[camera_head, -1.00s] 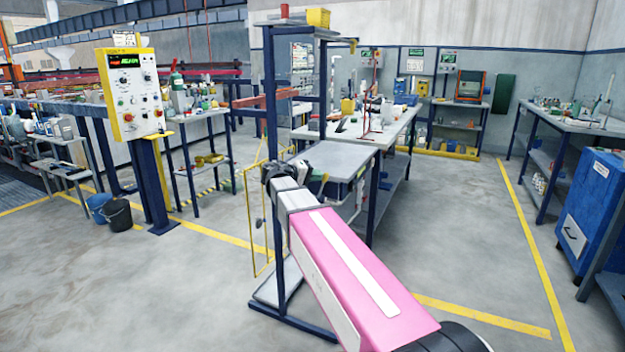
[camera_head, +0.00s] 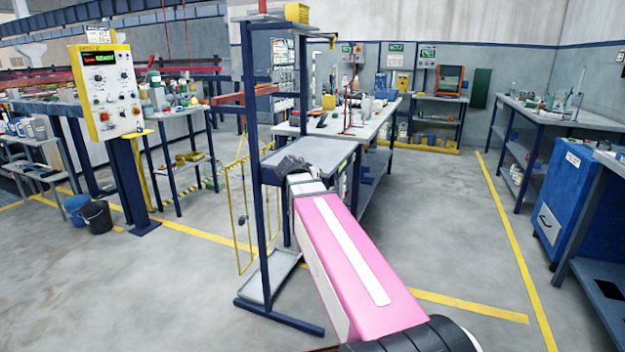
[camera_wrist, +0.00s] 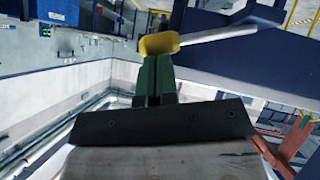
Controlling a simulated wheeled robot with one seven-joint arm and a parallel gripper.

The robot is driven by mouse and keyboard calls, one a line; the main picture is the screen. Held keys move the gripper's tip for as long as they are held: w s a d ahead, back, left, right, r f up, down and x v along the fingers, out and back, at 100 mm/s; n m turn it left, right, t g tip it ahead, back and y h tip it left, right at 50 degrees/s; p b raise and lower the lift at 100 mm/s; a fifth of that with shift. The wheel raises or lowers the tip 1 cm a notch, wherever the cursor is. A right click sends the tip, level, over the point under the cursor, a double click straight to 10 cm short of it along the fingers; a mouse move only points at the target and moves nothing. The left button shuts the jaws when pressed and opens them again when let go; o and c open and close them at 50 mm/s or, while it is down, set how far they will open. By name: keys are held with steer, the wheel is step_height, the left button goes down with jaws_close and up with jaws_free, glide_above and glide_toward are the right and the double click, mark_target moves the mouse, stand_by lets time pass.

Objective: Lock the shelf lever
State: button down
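In the wrist view, the lever is a grey bar (camera_wrist: 230,30) with a yellow knob (camera_wrist: 160,43) on its end, beside a dark blue beam. My gripper (camera_wrist: 153,58) has two green fingers close together, their tips at the knob. I see no clear gap between them, and whether they touch the knob cannot be told. In the head view, my gripper (camera_head: 285,166) is dark and small, by the grey shelf (camera_head: 318,153) of the blue stand (camera_head: 251,110). My pink arm hides part of the shelf, and the lever cannot be made out there.
The stand's blue post is just left of my gripper, with its low base (camera_head: 270,285) on the floor. A yellow wire rack (camera_head: 241,215) hangs behind it. A long workbench (camera_head: 350,120) is behind the shelf. Open floor lies to the right, before a blue cabinet (camera_head: 578,200).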

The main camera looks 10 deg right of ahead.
steer(key=shift+s+d+f, duration=0.25)
steer(key=shift+d+f, duration=0.1)
steer(key=shift+f, duration=0.3)
stand_by(0.3)
